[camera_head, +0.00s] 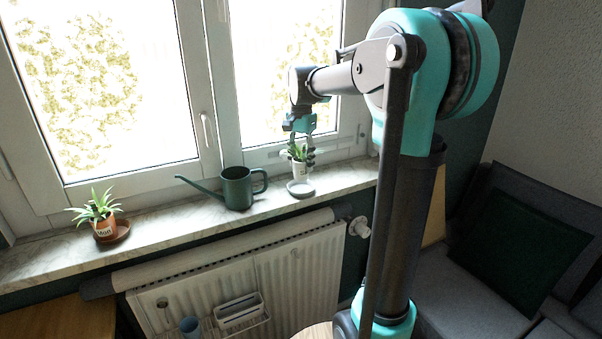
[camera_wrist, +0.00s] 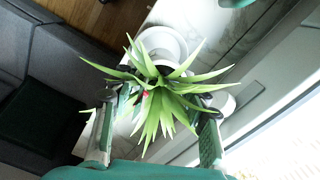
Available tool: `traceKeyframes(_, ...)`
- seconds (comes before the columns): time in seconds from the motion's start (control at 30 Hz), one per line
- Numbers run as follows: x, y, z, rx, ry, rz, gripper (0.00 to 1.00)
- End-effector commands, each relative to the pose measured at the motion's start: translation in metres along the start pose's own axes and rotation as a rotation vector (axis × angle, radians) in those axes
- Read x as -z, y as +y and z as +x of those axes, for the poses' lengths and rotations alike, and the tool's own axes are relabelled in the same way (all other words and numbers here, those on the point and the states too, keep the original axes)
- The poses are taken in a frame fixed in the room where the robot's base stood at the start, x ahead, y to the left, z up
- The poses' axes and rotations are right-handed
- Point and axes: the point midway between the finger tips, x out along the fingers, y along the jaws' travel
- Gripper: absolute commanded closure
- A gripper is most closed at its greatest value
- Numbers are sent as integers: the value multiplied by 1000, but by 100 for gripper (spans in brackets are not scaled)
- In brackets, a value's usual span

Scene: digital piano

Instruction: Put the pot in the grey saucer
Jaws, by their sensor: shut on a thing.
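A white pot (camera_head: 299,173) with a spiky green plant (camera_head: 298,152) is between the fingers of my gripper (camera_head: 301,150), which is shut on it from above. The pot looks upright. The grey saucer (camera_head: 301,190) lies on the windowsill just below the pot in the head view; I cannot tell whether they touch. In the wrist view, the plant's leaves (camera_wrist: 152,95) fill the space between the fingertips of my gripper (camera_wrist: 158,100) and hide most of the pot. The pale round saucer (camera_wrist: 165,43) shows beyond the leaves, off to the top.
A dark green watering can (camera_head: 238,188) stands left of the saucer on the marble sill (camera_head: 160,219). A terracotta pot (camera_head: 104,229) with a plant stands on a brown saucer (camera_head: 122,232) further left. The window (camera_head: 205,100) is close behind; a radiator (camera_head: 230,275) is below.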

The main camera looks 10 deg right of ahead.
Motion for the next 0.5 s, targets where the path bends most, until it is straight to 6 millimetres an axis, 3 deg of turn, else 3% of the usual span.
traceKeyframes(0.37,0,0,37,0,0,0,93)
traceKeyframes(0.5,0,0,41,0,0,0,93)
